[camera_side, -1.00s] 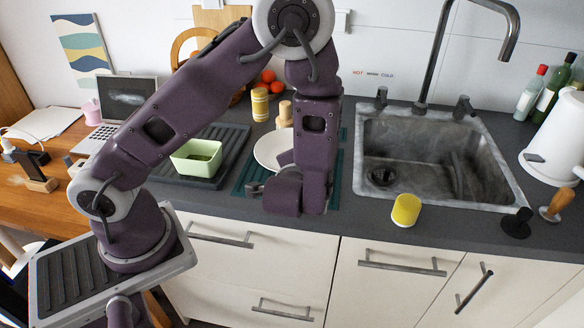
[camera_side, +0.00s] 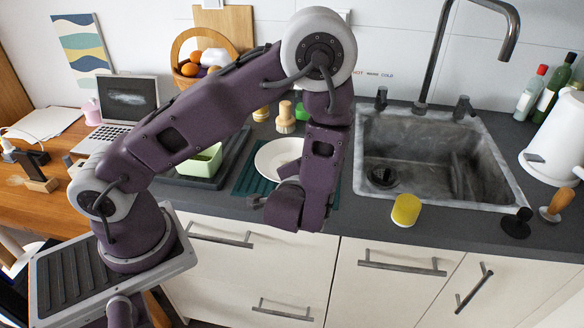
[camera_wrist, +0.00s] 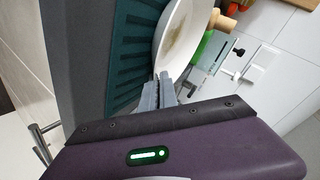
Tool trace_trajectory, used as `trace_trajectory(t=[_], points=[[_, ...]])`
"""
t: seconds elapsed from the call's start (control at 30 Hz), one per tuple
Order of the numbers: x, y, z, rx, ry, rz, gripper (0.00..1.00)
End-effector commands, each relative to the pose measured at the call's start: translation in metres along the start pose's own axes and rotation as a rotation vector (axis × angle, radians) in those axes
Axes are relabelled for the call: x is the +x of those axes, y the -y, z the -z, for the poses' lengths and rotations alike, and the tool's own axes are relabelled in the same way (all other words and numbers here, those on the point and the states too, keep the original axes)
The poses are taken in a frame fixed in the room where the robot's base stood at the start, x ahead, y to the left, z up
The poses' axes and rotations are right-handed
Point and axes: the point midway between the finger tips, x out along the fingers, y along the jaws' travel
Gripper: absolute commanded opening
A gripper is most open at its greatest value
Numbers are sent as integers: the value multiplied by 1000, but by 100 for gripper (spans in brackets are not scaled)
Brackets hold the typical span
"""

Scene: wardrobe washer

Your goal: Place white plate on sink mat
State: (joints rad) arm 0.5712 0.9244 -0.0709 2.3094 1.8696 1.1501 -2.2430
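The white plate (camera_side: 272,157) is over the teal ribbed mat (camera_side: 246,183), left of the sink. In the wrist view the plate (camera_wrist: 176,38) has its near rim at my gripper's grey fingertips (camera_wrist: 160,90), which are close together on it. The ribbed mat (camera_wrist: 126,62) lies beside and below it there. I cannot tell whether the plate touches the mat. In the side view my gripper (camera_side: 268,199) is at the plate's front edge, and my wrist hides the plate's front right part.
A wooden brush (camera_side: 286,120) stands behind the plate. The sink (camera_side: 375,150) is to the right, with a yellow cup-like item (camera_side: 406,209) at its front edge.

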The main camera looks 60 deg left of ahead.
Motion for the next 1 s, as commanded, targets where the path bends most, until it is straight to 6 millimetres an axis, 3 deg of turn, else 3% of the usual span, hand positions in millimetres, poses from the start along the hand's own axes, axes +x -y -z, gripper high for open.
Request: trace_trajectory(t=[0.3, 0.47, 0.73, 1.0], points=[[3, -4, -3, 1, 0, 1, 0], [3, -4, -3, 1, 0, 1, 29], [1, -5, -3, 1, 1, -2, 29], [-49, -4, -2, 0, -4, -3, 29]])
